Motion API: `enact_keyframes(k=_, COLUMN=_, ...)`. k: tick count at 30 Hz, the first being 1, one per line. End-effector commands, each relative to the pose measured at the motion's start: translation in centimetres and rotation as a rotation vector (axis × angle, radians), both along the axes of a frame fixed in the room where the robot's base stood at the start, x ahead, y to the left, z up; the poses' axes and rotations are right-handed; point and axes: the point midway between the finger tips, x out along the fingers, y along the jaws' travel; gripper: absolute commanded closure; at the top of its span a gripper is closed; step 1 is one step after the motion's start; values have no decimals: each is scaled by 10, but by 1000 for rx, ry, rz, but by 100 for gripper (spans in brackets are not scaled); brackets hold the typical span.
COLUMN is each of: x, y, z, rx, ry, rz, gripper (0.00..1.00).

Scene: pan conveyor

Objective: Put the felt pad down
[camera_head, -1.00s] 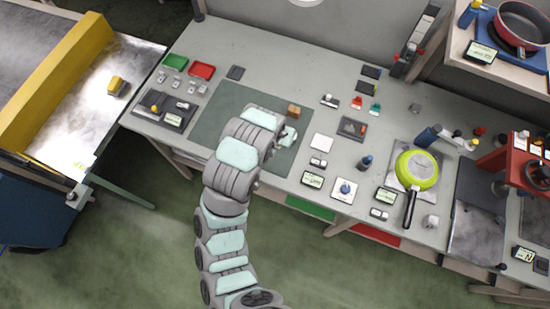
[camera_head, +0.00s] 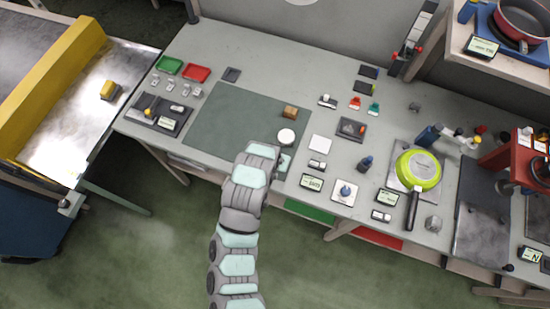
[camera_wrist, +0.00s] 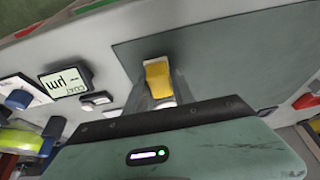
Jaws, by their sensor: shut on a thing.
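In the wrist view, my gripper (camera_wrist: 158,92) is shut on a small yellow block-like piece, the felt pad (camera_wrist: 158,76). The pad is at the fingertips, over the edge of the dark green mat (camera_wrist: 225,50). I cannot tell whether it touches the surface below. In the head view, my gripper (camera_head: 284,158) is over the front right part of the mat (camera_head: 225,122), and my arm hides the pad. A white round piece (camera_head: 286,136) shows just beyond the gripper there.
A tan block (camera_head: 290,112) lies on the mat's back right. A white square (camera_head: 320,144), a display (camera_head: 311,182) and a blue-knobbed item (camera_head: 345,190) stand to the right. A green pan (camera_head: 418,170) is farther right. The mat's left and middle are clear.

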Motion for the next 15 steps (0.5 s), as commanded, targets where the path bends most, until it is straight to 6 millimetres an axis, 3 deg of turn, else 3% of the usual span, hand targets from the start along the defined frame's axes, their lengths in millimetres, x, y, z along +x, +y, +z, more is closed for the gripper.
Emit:
enact_keyframes(k=2, x=-2, y=0, z=-9, rx=2, ry=6, rz=1, gripper=100)
enact_keyframes(k=12, x=0, y=0, z=-12, rx=0, ry=0, rz=1, gripper=100)
enact_keyframes(k=13, x=0, y=0, z=-11, rx=0, ry=0, rz=1, gripper=68)
enact_keyframes(k=15, x=0, y=0, z=-11, rx=0, ry=0, rz=1, gripper=62)
